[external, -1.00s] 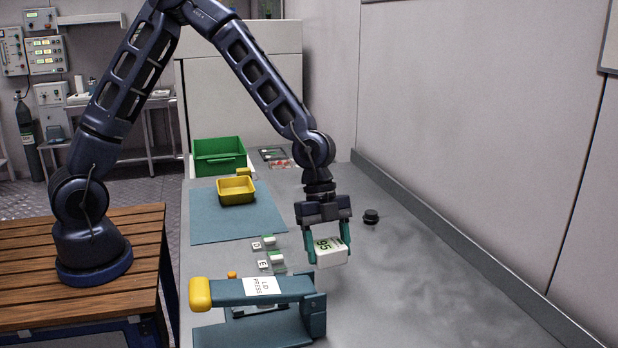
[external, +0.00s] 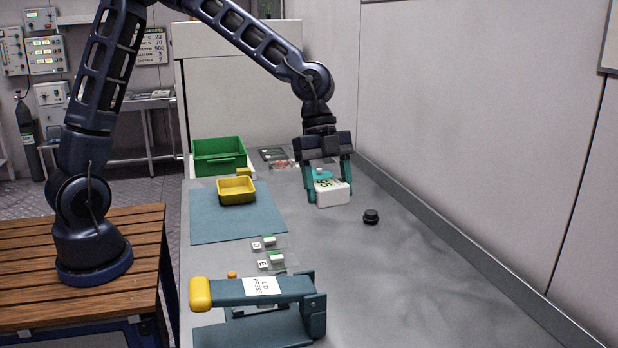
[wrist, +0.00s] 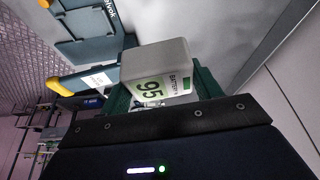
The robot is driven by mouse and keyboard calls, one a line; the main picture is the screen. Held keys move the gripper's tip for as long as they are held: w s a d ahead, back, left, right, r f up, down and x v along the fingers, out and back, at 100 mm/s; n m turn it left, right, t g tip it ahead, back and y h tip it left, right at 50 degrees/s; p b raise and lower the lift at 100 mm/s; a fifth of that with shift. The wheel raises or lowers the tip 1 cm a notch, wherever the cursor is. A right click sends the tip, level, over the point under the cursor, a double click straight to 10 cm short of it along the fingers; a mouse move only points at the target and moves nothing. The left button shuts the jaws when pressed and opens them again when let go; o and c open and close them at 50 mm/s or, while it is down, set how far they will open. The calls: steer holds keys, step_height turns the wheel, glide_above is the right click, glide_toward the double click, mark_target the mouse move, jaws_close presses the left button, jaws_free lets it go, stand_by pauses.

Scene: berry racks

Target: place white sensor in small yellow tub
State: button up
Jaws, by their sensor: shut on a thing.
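The white sensor (external: 333,196) is a white box with a large "95" and a green mark on one face. My gripper (external: 329,187) is shut on it and holds it over the grey bench, right of the yellow tub. In the wrist view the sensor (wrist: 157,66) sits between the teal fingers, its "95" face showing. The small yellow tub (external: 237,197) stands open on the blue mat, left of my gripper; its inside looks empty.
A green bin (external: 219,166) stands behind the tub. The lid press (external: 262,288) with a yellow knob is at the front. Small labelled pieces (external: 270,250) lie on the bench. A black knob (external: 371,216) is right of the sensor. The blue mat (external: 225,225) is clear before the tub.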

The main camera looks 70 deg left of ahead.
mark_target(235, 184)
steer(key=a+n+t, duration=0.1)
steer(key=a+n, duration=0.2)
steer(key=a, duration=1.3)
steer(key=s+a+n+t+y, duration=0.1)
steer(key=s+a+n, duration=0.3)
steer(key=a, duration=0.8)
steer(key=s+a+n+t+y, duration=0.1)
steer(key=s+a+n, duration=0.1)
steer(key=s+a, duration=0.65)
steer(key=s+a+n+t+y, duration=0.1)
steer(key=s+a+n, duration=0.15)
steer(key=a, duration=1.15)
steer(key=shift+n, duration=0.35)
steer(key=shift+w+a+f, duration=0.1)
steer(key=shift+w+f, duration=0.1)
steer(key=shift+f, duration=4.6)
steer(key=shift+w+a+f, duration=0.1)
steer(key=shift+w+f, duration=0.05)
steer(key=shift+f, duration=4.65)
steer(key=shift+f, duration=0.15)
steer(key=o, duration=1)
